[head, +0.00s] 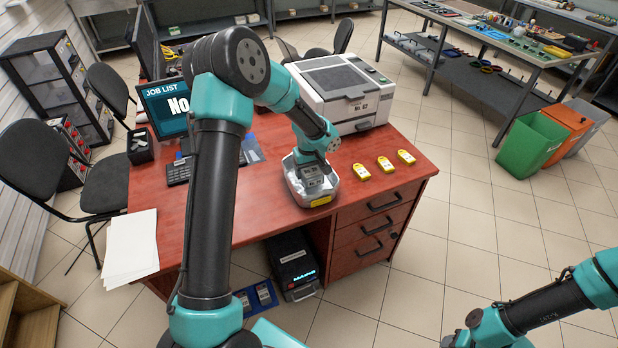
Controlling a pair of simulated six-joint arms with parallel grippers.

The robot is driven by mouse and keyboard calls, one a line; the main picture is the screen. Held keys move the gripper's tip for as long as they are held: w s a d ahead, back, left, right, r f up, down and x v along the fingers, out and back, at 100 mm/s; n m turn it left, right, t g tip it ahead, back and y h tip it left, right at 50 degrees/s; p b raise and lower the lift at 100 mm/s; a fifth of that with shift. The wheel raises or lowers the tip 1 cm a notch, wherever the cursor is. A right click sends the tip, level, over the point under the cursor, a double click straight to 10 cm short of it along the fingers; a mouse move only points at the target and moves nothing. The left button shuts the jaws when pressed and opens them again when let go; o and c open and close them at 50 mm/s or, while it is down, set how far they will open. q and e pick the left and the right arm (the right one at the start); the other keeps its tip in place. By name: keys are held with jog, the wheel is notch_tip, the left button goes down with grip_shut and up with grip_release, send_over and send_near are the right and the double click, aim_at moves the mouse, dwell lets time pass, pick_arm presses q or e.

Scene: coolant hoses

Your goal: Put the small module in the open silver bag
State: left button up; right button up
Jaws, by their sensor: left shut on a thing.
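The open silver bag (294,184) stands on the red desk near its front edge, with a yellow label on its front side. My left gripper (313,178) points down into the bag's mouth and is shut on a small grey module (314,182). The module is at the bag's opening, inside its outline. The fingers and the bag's inner floor are mostly hidden, so I cannot tell whether the module touches the bottom. My right arm shows at the bottom right, well away from the desk, and its gripper is out of the picture.
Three yellow devices (385,164) lie in a row right of the bag. A white printer-like machine (338,92) stands behind it. A monitor (170,106), keyboard (178,172) and papers (131,244) are on the left. The desk top (270,215) just left of the bag is clear.

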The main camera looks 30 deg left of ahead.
pick_arm(q)
jog(key=shift+f, duration=1.85)
jog(key=shift+f, duration=0.1)
jog(key=o, duration=1.2)
notch_tip(320, 180, up, 12)
jog(key=shift+r, duration=0.15)
